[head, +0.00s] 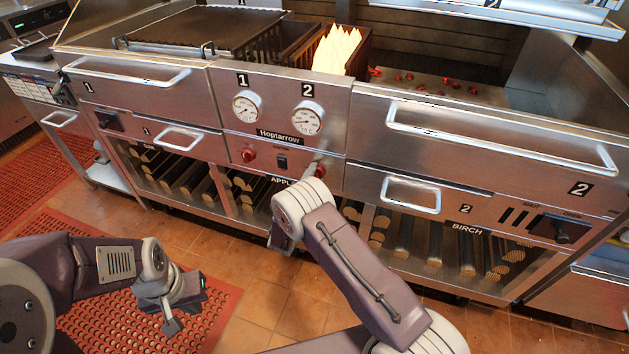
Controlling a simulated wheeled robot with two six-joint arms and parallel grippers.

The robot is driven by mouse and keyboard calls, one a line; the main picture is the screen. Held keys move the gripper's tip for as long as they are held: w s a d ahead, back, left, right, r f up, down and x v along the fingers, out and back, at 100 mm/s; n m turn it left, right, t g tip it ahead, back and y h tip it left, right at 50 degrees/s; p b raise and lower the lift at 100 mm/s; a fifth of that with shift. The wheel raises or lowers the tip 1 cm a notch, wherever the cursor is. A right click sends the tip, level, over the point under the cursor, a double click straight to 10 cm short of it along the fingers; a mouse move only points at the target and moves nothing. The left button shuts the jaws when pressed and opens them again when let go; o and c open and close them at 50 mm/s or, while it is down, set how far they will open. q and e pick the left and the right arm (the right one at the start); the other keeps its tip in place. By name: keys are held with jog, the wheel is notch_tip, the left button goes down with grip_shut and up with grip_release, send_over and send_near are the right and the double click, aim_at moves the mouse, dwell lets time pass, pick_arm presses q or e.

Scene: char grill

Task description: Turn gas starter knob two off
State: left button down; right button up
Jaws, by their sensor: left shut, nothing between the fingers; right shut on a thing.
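The red gas starter knob two (320,170) is on the steel front panel, below gauge 2 (307,119). My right gripper (313,168) reaches up to it and is shut on it, partly covering it. I cannot tell the knob's turn angle. Red knob one (248,155) is on the left of the same panel, with a dark switch (281,161) between the two. My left gripper (172,326) is shut and empty, low over the floor at the lower left. Tall flames (338,52) burn in the box behind the panel.
Steel drawer handles (500,141) stick out from the grill front on both sides. Logs (405,238) lie on the shelf below. Red embers (425,80) glow at the back right. A red mat (205,330) lies on the tiled floor.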

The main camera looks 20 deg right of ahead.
jog(key=shift+f+m+b, duration=0.1)
jog(key=shift+m+b, duration=0.9)
jog(key=shift+m, duration=0.9)
jog(key=o, duration=1.4)
jog(key=p+v, duration=0.1)
jog(key=v, duration=0.8)
